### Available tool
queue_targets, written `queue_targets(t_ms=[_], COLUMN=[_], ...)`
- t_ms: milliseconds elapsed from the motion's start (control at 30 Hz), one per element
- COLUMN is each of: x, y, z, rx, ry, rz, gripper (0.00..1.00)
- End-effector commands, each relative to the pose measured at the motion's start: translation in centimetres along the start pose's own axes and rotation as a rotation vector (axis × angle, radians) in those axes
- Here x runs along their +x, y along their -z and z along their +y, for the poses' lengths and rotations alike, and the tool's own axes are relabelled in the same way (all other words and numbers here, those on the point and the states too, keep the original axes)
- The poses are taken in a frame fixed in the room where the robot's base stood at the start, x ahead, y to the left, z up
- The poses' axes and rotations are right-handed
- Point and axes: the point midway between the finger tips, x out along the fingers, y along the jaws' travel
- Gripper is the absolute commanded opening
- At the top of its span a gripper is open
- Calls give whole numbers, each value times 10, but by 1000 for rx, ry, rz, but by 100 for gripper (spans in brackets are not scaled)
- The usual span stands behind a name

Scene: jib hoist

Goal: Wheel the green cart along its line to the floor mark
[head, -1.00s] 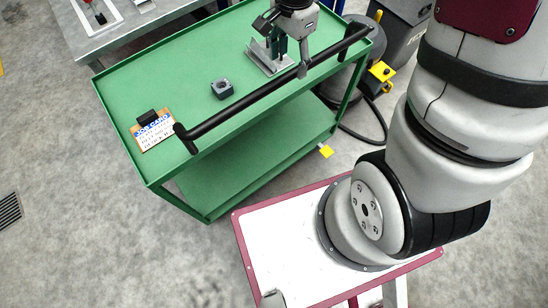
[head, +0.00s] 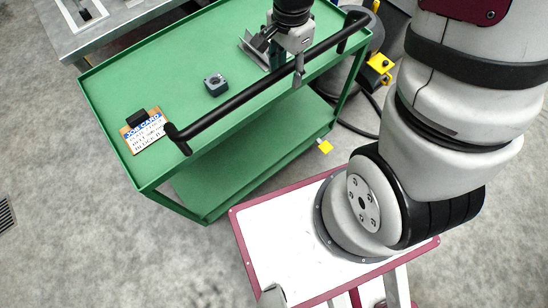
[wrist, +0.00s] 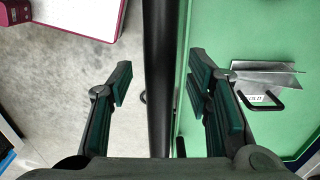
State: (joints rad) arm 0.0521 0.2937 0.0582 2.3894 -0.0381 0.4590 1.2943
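The green cart (head: 110,90) has two shelves and stands in the upper middle of the head view. Its black handle bar (head: 232,104) runs along its near long side. My gripper (head: 282,57) is at the right half of that bar. In the wrist view the bar (wrist: 159,60) passes between the two spread fingers of my gripper (wrist: 158,90), with a gap on each side. A small yellow square (head: 325,147) shows beside the cart's lower right; I cannot tell whether it is the floor mark. No line is clearly visible.
A grey table (head: 130,14) is close behind the cart. A black item with a yellow part (head: 379,64) stands at right. The floor at lower left is clear.

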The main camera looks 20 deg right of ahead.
Motion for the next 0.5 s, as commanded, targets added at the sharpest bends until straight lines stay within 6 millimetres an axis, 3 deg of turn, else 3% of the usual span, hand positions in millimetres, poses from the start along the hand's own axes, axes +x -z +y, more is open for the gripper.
queue_targets(t_ms=[33, 167, 500], x=[0, 0, 0], y=[0, 0, -3], z=[0, 0, 5], rx=[0, 0, 0], ry=[0, 0, -2], rz=[0, 0, -1], gripper=[27, 0, 0])
